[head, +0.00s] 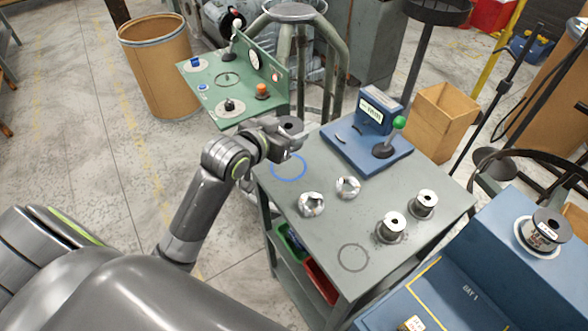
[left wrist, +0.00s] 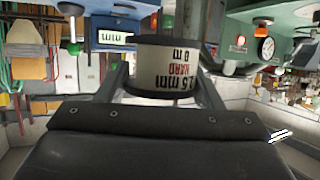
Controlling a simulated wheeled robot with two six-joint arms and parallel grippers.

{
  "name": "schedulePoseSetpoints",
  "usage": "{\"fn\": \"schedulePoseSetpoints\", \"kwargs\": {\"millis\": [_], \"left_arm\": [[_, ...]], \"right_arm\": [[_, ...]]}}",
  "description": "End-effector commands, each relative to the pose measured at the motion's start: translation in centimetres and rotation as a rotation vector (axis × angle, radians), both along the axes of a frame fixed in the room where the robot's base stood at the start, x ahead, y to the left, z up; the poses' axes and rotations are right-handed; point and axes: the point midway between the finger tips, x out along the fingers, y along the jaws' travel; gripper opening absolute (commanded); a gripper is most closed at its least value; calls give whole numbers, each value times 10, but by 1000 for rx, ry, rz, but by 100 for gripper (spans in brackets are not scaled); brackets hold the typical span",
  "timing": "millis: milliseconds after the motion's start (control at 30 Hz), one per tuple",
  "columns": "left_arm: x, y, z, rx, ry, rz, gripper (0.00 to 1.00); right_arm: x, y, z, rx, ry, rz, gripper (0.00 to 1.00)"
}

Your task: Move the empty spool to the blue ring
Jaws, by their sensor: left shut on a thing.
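My left gripper (head: 287,140) is shut on a dark-topped spool (head: 291,124). In the left wrist view the spool (left wrist: 168,68) sits between the fingers, and its white label reads "0 m", upside down. The blue ring (head: 289,181) is a flat circle on the far left part of the grey cart top (head: 318,245). In the head view the gripper and spool are just above and behind the ring, near the cart's far left edge; the height above the top is hard to judge. The ring looks empty. My right gripper is not in view.
Two silvery crumpled-looking pieces (head: 311,204) and two spools (head: 391,225) stand on the cart. A dark ring mark (head: 353,257) is at the near side. A blue device with a green-knobbed lever (head: 398,123) stands at the back right. A green panel (head: 225,95) is beyond the gripper.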

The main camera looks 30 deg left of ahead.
Motion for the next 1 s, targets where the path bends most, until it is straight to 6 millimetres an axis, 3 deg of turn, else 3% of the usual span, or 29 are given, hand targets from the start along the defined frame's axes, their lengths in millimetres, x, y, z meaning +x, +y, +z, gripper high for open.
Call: {"fn": "schedulePoseSetpoints", "kwargs": {"millis": [200,600,1000], "left_arm": [[-1,0,-43,-4,6,3,35],[-1,0,-88,-2,2,1,35],[0,0,-94,-1,0,2,35]], "right_arm": [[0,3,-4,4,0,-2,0],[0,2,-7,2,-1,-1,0],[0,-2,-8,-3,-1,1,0]]}}
